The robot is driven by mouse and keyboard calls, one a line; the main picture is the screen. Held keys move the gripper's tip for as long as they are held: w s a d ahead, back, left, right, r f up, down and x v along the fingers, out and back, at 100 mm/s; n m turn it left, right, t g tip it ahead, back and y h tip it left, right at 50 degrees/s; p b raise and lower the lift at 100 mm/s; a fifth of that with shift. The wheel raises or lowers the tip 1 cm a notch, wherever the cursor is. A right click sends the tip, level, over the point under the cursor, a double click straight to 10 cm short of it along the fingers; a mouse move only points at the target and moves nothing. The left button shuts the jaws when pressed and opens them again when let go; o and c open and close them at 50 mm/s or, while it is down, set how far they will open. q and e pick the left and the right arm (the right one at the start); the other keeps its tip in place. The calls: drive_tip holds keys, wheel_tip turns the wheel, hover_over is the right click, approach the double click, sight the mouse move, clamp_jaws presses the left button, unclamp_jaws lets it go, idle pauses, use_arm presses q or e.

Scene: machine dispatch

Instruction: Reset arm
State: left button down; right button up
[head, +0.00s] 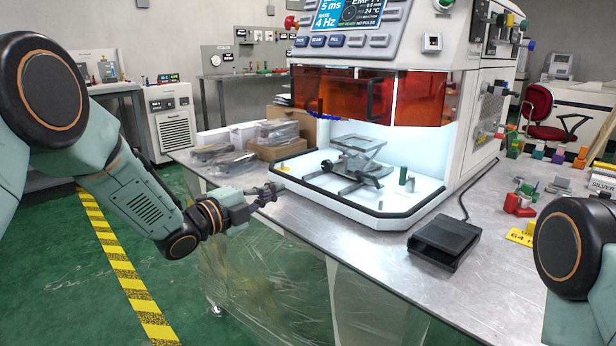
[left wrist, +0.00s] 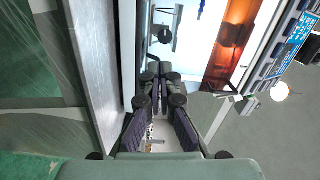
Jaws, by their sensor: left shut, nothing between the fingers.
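My left gripper (head: 272,190) is at the left front of the machine, over the edge of the metal table, with its fingers pointing right. It is shut and holds nothing. In the left wrist view its dark fingers (left wrist: 164,82) come together at the tips. The left arm comes in from the left and is bent at the elbow. Only a link of my right arm shows at the lower right edge; its gripper is out of view.
The metal table (head: 390,270) holds the machine (head: 375,45) with orange shields (head: 420,98) and a lit white tray (head: 385,212). A black pedal (head: 445,241) sits in front. A cardboard box (head: 275,150) and bagged parts stand behind the gripper. Green floor lies left.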

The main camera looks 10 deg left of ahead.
use_arm(q)
drive_tip(key=s+a+f+n+g+y+p, duration=0.1)
drive_tip(key=s+a+f+n+g+y, duration=0.2)
drive_tip(key=s+f+n, duration=0.7)
drive_tip(key=s+a+f+n+g+y+p, duration=0.1)
drive_tip(key=s+a+f+n+g+y, duration=0.1)
drive_tip(key=s+f+n+y, duration=0.8)
drive_tip(key=s+f+n+g+p, duration=0.1)
drive_tip(key=s+f+g, duration=0.2)
drive_tip(key=s, duration=0.7)
drive_tip(key=s+a+f+n+g+h+p, duration=0.1)
drive_tip(key=s+f+g, duration=0.2)
drive_tip(key=s, duration=0.7)
drive_tip(key=s+f+n+g+h, duration=0.1)
drive_tip(key=s+f, duration=0.4)
drive_tip(key=s, duration=0.5)
drive_tip(key=n+g, duration=0.1)
drive_tip(key=g, duration=0.1)
drive_tip(key=shift+a+f+g+p, duration=0.15)
drive_tip(key=shift+a+g+p, duration=0.15)
drive_tip(key=shift+p, duration=0.1)
